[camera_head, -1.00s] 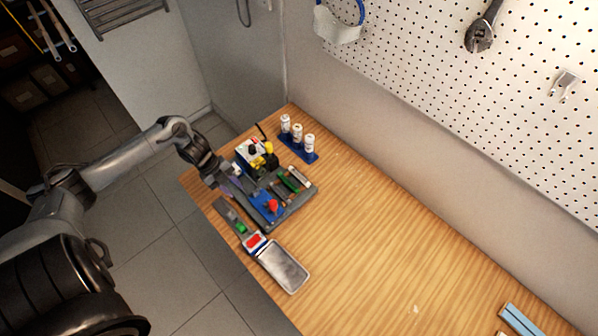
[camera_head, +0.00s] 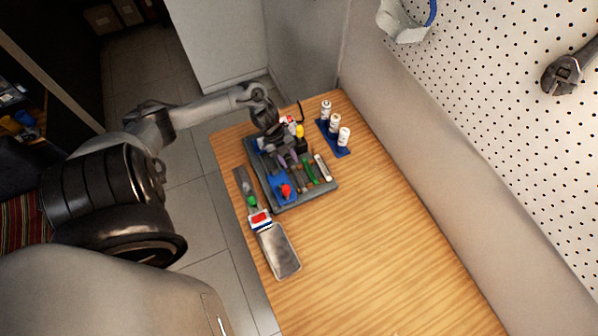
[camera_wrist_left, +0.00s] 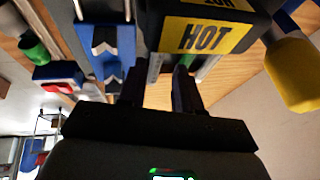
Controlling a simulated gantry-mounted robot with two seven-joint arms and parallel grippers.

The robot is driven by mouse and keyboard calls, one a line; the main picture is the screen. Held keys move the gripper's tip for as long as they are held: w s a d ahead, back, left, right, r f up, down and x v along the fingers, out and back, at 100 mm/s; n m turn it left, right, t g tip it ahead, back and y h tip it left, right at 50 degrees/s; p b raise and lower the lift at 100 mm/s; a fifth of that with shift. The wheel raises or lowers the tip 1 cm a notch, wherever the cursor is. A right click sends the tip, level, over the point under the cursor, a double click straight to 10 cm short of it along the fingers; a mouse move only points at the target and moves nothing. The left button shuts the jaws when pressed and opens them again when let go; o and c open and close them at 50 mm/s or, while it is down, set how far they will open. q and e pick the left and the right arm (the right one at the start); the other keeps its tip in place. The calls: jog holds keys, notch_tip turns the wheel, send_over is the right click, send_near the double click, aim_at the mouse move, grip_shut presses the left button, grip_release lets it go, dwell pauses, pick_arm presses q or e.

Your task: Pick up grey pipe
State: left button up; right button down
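A dark grey tray (camera_head: 312,196) holds several tools and short rods, among them a green one (camera_head: 310,172) and a pale one (camera_head: 322,167). I cannot tell for certain which piece is the grey pipe. My left gripper (camera_head: 285,148) is over the back part of the tray, and its wrist hides what lies under it. In the left wrist view its two dark fingers (camera_wrist_left: 160,78) stand apart, with a gap between them. A narrow grey strip (camera_wrist_left: 154,66) shows beyond that gap; I see nothing clamped. My right gripper is out of view.
A black block with a yellow HOT label (camera_wrist_left: 205,36) is close to the fingers, with a yellow part (camera_wrist_left: 294,75) at its right. White bottles (camera_head: 335,124) stand in a blue holder behind the tray. The table's right side is clear.

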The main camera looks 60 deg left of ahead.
aim_at(295, 172)
pick_arm(q)
jog(key=d+f, duration=0.1)
jog(key=d+f+p, duration=0.1)
jog(key=f, duration=0.1)
jog(key=shift+w+d+f, duration=0.1)
jog(key=shift+w+d, duration=0.1)
jog(key=shift+w+d+f, duration=0.1)
jog(key=shift+d+f, duration=0.05)
jog(key=shift+f, duration=0.4)
jog(key=shift+c, duration=0.2)
grip_shut()
